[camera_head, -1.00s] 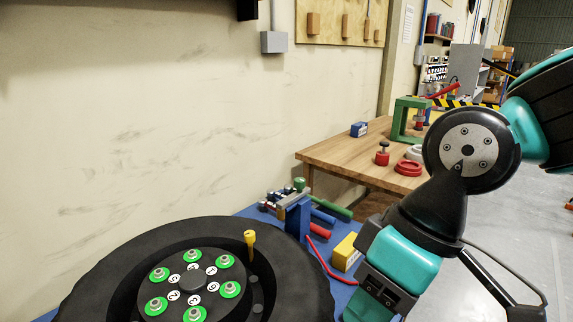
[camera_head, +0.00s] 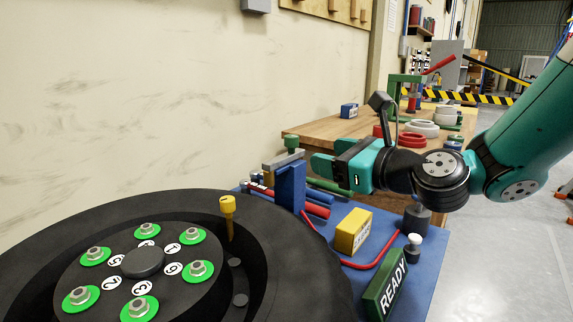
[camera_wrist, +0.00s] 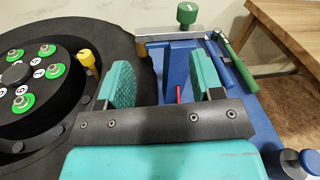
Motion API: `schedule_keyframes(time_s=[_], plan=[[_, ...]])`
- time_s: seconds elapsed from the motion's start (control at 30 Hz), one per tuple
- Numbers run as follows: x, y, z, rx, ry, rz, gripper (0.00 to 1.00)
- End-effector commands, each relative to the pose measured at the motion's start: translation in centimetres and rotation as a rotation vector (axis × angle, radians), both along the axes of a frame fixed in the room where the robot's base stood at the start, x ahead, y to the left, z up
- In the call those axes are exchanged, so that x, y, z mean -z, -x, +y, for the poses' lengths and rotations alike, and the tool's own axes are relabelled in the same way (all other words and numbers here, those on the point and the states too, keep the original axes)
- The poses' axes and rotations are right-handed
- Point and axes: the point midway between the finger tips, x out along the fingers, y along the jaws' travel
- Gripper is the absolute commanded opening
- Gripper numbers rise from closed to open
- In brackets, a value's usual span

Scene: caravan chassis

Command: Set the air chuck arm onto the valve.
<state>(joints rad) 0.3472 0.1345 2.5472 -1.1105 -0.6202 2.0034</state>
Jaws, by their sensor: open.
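The air chuck arm appears to be the grey bar (camera_head: 283,160) on top of a blue post (camera_head: 290,187), with a green knob (camera_head: 292,143) at one end. It stands beside the wheel. The valve seems to be the upright yellow-topped stem (camera_head: 228,205) on the wheel (camera_head: 300,270), left of the post; the bar is apart from it. My gripper (camera_head: 333,155) is open and empty, just right of the post. In the wrist view the post (camera_wrist: 178,72), bar (camera_wrist: 165,40) and knob (camera_wrist: 187,14) show beyond and between my open fingers (camera_wrist: 163,80).
A yellow box (camera_head: 353,230), a red hose (camera_head: 375,263) and a green READY block (camera_head: 386,289) are on the blue bench (camera_head: 425,262). A wooden table (camera_head: 325,128) with more parts stands behind.

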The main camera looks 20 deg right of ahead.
Motion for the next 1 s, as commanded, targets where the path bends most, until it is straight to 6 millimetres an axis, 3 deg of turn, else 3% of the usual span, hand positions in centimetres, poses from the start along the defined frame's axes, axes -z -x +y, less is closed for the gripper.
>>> schedule_keyframes(time_s=[0.03,0.17,0.53,1.0], plan=[[0.9,-0.5,-1.2,0.049,-0.082,0.011,0.60],[0.6,-1.1,-2.6,0.108,-0.203,0.022,0.60],[-0.1,-3.9,-1.6,0.112,-0.217,0.032,0.60],[-0.3,-13.6,2.2,0.110,-0.211,0.024,0.60]])
